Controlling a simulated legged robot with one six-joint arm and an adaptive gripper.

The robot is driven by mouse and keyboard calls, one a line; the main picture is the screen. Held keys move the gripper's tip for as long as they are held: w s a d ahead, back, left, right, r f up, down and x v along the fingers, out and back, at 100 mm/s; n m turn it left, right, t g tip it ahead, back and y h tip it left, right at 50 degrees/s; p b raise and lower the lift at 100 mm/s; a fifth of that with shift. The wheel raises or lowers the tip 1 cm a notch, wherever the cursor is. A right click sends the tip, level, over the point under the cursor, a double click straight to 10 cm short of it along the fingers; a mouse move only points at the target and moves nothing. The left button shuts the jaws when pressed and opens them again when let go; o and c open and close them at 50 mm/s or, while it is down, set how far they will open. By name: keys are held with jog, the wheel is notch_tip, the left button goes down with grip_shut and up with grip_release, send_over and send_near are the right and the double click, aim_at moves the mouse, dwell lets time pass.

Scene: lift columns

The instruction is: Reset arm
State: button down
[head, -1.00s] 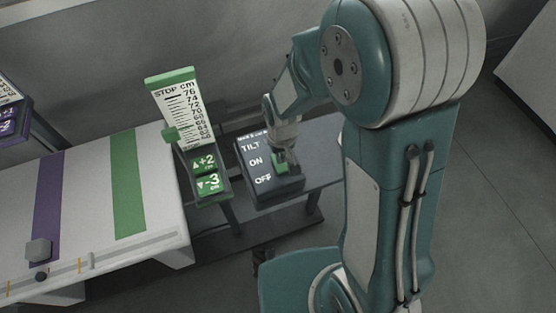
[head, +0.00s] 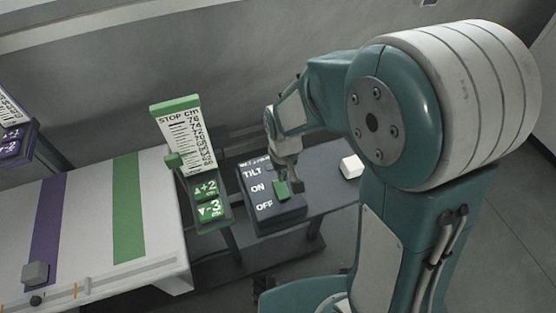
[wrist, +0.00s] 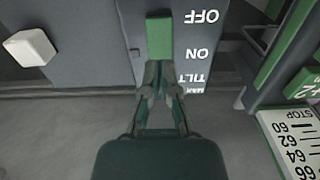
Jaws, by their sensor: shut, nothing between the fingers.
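My gripper (head: 292,183) is shut and empty, pointing down over the dark tilt box (head: 285,218) in the head view. The box carries the labels TILT, ON and OFF and a green switch block (head: 283,190) beside the ON label. In the wrist view my gripper (wrist: 160,82) has its fingertips together beside the near end of the green block (wrist: 160,38). I cannot tell whether they touch it. My arm is bent at the elbow and fills the right side of the head view.
A green STOP scale (head: 186,137) with +2 and -3 buttons stands left of the box. A white table (head: 88,220) with purple and green stripes and a grey block (head: 35,273) lies farther left. A white block (head: 351,166) rests right of the box.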

jog(key=s+d+r+m+t, duration=0.1)
jog(key=s+d+r+t, duration=0.1)
jog(key=r, duration=0.5)
jog(key=s+d+r+m+t, duration=0.1)
jog(key=s+d+r, duration=0.4)
jog(key=s+r, duration=0.1)
jog(key=s+d+r+m+t, duration=0.1)
jog(key=s+d+r+t, duration=0.1)
jog(key=r, duration=0.5)
jog(key=s+d, duration=0.1)
jog(key=s, duration=0.1)
jog(key=shift+s+d+r+t, duration=0.3)
jog(key=shift+s+d, duration=0.05)
jog(key=shift+d, duration=0.05)
